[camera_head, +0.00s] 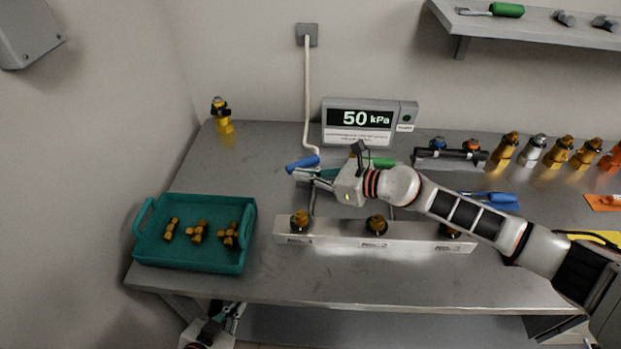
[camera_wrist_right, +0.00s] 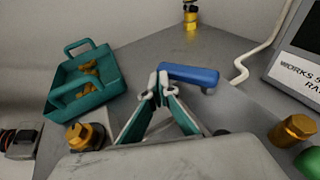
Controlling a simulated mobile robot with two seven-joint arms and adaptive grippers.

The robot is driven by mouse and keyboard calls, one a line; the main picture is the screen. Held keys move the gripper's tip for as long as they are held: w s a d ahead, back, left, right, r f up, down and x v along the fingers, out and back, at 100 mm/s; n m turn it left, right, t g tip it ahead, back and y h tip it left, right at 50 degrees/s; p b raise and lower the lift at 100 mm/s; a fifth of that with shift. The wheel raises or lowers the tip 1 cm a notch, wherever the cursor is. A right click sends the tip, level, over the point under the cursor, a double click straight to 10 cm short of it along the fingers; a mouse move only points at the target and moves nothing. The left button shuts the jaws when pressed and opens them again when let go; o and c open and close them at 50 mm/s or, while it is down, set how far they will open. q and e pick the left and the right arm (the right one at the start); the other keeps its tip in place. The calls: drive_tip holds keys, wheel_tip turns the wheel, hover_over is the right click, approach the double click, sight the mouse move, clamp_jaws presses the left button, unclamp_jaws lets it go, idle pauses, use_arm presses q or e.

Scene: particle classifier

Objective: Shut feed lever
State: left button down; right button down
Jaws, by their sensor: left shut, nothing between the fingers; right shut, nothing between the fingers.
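The blue lever handle (camera_head: 302,163) is above the table at the left end of the pipework behind the pale manifold block (camera_head: 345,232). It also shows in the right wrist view (camera_wrist_right: 195,75), lying roughly crosswise. My right gripper (camera_head: 298,175) is shut and empty, with its fingertips at the near side of the blue handle. In the right wrist view its tips (camera_wrist_right: 159,84) meet near the handle's left end; I cannot tell whether they touch it. My left gripper (camera_head: 236,312) is shut and empty, low in front of the table edge.
A gauge display (camera_head: 368,122) reading 50 kPa stands behind. A green handle (camera_head: 380,162) is right of the blue one, partly behind my right arm. A teal tray (camera_head: 190,264) with brass fittings is at left. A cable (camera_head: 307,95) hangs behind the blue handle.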

sight(292, 168)
drive_tip(key=shift+w+a, duration=0.3)
drive_tip(key=shift+a, duration=0.5)
use_arm(q)
drive_tip(key=shift+s+d+f+b, duration=0.15)
drive_tip(key=shift+s+f+b, duration=0.2)
drive_tip(key=shift+f+b, duration=0.4)
use_arm(e)
drive_tip(key=shift+w+a, duration=0.7)
drive_tip(key=shift+w, duration=0.05)
drive_tip(key=shift+w+a, duration=0.1)
